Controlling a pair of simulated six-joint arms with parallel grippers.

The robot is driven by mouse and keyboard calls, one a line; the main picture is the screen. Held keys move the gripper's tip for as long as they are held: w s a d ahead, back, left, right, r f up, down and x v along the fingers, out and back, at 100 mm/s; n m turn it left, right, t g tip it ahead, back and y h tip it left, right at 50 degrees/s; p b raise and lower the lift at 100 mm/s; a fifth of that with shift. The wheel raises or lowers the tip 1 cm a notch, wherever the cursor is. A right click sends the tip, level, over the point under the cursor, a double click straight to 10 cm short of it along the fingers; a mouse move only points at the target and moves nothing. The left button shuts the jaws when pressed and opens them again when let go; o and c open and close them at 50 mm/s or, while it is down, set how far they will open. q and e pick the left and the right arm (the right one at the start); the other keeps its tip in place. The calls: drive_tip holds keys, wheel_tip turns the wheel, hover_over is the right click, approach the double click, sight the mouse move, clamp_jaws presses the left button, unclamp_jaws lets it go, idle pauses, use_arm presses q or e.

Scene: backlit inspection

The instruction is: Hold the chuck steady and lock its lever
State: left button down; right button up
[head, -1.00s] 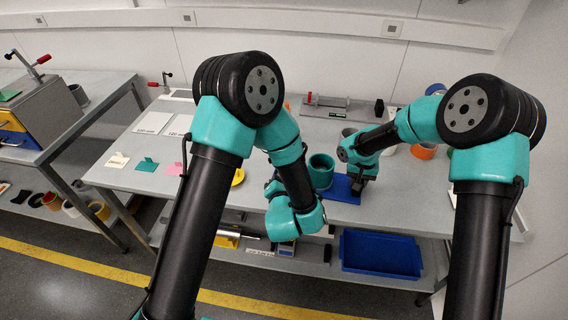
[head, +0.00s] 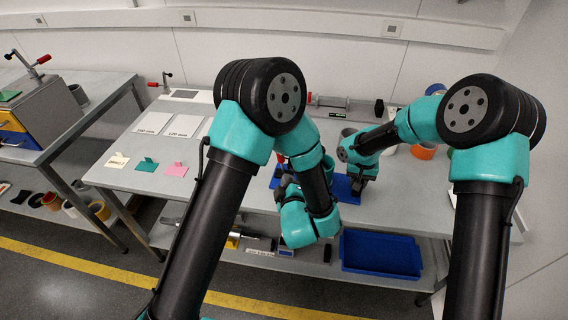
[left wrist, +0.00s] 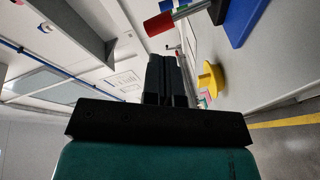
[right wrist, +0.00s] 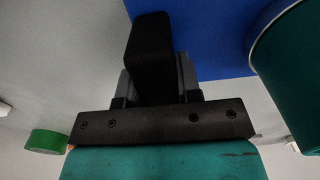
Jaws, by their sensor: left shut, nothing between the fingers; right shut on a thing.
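A blue base plate (head: 342,188) lies at the front edge of the bench, partly behind my left arm. The teal cylinder of the chuck (right wrist: 298,75) shows beside it in the right wrist view; the left arm hides it in the head view. In the left wrist view, a red-tipped grey rod (left wrist: 158,24), apparently the lever, lies near the blue plate's edge. My left gripper (left wrist: 166,68) is shut and empty, with the rod beyond its fingertips. My right gripper (head: 357,186) is shut on a black block (right wrist: 150,55) at the plate; its fingertips are mostly hidden.
A yellow piece (left wrist: 210,80) shows beside the left gripper. A blue bin (head: 380,254) is on the lower shelf. An orange roll (head: 424,152) stands behind my right arm.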

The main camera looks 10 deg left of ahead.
drive_tip(key=shift+s+f, duration=0.1)
use_arm(q)
drive_tip(key=s+d+m+y, duration=0.1)
drive_tip(key=s+d+m, duration=0.1)
drive_tip(key=m, duration=1.1)
drive_tip(key=s+d+m+g+y, duration=0.1)
drive_tip(key=s+d+m+y, duration=0.1)
drive_tip(key=m, duration=1.1)
drive_tip(key=shift+d+r+m+y, duration=0.2)
drive_tip(key=shift+d+m+y, duration=0.1)
drive_tip(key=shift+m, duration=0.1)
drive_tip(key=shift+a, duration=0.1)
drive_tip(key=x, duration=1.4)
drive_tip(key=shift+s+f, duration=0.1)
drive_tip(key=shift+f, duration=0.1)
drive_tip(key=shift+a, duration=0.1)
